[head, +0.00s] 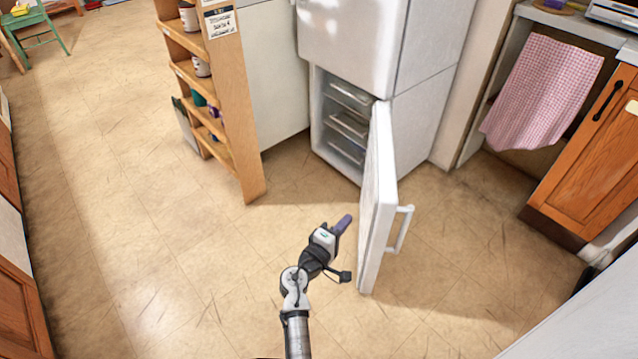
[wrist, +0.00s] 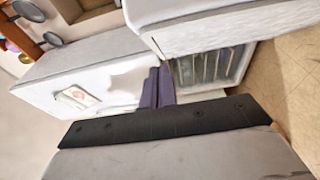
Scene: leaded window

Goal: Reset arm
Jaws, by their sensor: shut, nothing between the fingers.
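My gripper (head: 343,225) is in the lower middle of the head view, in front of the open lower compartment of a white fridge. Its purple fingers are closed together and hold nothing; they also show in the wrist view (wrist: 157,86). The lower fridge door (head: 377,190) stands swung open just right of my gripper, with its white handle (head: 401,230) on the far right side. A gap shows between the fingers and the door in the head view. My arm reaches up from the bottom edge.
The white fridge (head: 350,40) has shelves or drawers (head: 347,125) in its open lower part. A wooden shelf unit (head: 235,110) stands to the left. A pink checked cloth (head: 545,90) hangs at the right by an orange cabinet (head: 590,150). Floor at the left is clear.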

